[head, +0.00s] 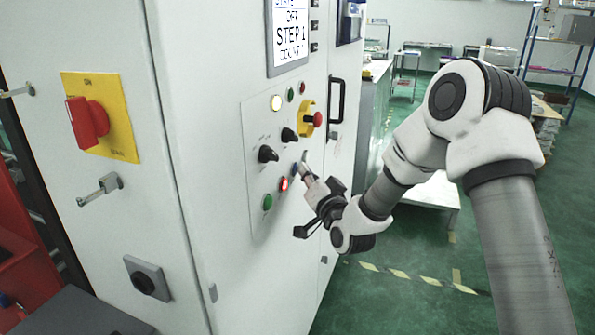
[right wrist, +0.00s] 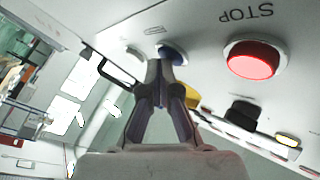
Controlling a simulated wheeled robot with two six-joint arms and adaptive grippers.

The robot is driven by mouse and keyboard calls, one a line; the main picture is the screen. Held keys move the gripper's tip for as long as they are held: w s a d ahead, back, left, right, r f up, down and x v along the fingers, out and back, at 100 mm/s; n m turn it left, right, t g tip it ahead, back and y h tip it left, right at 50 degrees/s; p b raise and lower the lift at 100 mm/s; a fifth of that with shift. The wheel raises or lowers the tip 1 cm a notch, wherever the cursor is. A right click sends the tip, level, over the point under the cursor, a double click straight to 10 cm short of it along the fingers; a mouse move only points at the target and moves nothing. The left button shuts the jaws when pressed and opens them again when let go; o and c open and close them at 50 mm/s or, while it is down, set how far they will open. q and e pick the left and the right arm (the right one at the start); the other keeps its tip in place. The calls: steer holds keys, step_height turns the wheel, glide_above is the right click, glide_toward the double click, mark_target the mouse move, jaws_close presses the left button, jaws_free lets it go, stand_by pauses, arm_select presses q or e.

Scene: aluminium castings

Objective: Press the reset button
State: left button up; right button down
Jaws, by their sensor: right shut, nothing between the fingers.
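A blue button (head: 294,168) sits on the grey control panel (head: 257,125) of the white cabinet; its label is not legible, so I cannot confirm it is the reset button. It also shows in the right wrist view (right wrist: 173,52), just beyond my fingertips. My right gripper (head: 305,166) is shut and empty, its tips at the panel close to the blue button. In the right wrist view the closed fingertips (right wrist: 162,70) overlap the blue button's lower edge; I cannot tell whether they touch it. My left gripper is not in view.
A red button (right wrist: 252,60) marked STOP is beside the blue one. A green button (head: 267,202), black knobs (head: 268,154) and a red emergency stop (head: 317,119) on yellow are nearby. A door handle (head: 336,101) stands out right of the panel. Floor at right is open.

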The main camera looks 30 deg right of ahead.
stand_by(0.4)
steer(key=shift+s+d, duration=0.5)
steer(key=shift+s, duration=0.1)
steer(key=s+d+p, duration=0.1)
steer(key=s+d, duration=0.2)
steer(key=shift+s+d+p, duration=0.15)
steer(key=shift+s+p, duration=0.2)
steer(key=shift+s, duration=0.05)
stand_by(0.6)
